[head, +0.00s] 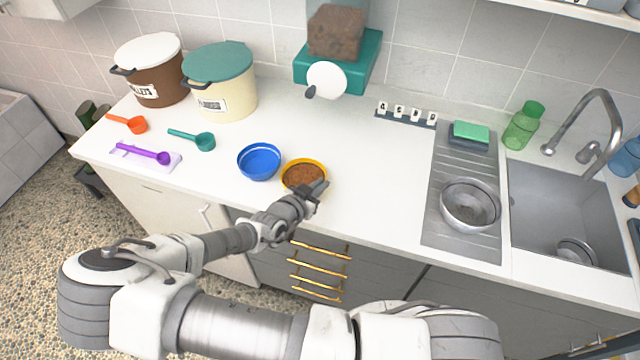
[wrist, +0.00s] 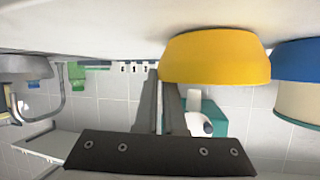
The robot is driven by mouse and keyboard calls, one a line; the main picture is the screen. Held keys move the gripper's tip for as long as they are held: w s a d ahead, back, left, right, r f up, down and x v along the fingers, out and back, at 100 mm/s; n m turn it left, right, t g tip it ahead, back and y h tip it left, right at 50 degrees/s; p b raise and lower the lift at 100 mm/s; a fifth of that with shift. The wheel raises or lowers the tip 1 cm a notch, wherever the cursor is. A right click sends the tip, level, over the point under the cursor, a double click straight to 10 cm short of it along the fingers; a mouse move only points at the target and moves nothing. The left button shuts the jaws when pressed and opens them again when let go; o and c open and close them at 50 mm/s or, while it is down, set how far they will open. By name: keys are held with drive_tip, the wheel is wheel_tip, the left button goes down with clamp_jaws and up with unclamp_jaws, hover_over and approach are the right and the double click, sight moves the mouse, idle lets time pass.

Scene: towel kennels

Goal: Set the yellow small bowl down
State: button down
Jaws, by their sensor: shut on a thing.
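The yellow small bowl (head: 303,161) is upright at the counter's front part, with brown grainy food in it. In the wrist view, which is upside down, its yellow outer wall (wrist: 215,58) shows large, with its base at or very near the white counter; I cannot tell whether a thin gap is left. My gripper (head: 318,187) is shut on the bowl's rim at its right side. The fingers also show in the wrist view (wrist: 162,90), with one partly hidden by the bowl.
A blue bowl (head: 259,162) stands close on the left. Green (head: 196,140), orange (head: 130,123) and purple (head: 145,153) scoops lie further left. Two lidded bins (head: 222,90) and a teal-based dispenser (head: 340,70) stand behind. Counter (head: 375,190) is clear up to the drainboard with a metal bowl (head: 470,207).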

drive_tip(key=shift+f, duration=0.15)
drive_tip(key=c, duration=1)
unclamp_jaws()
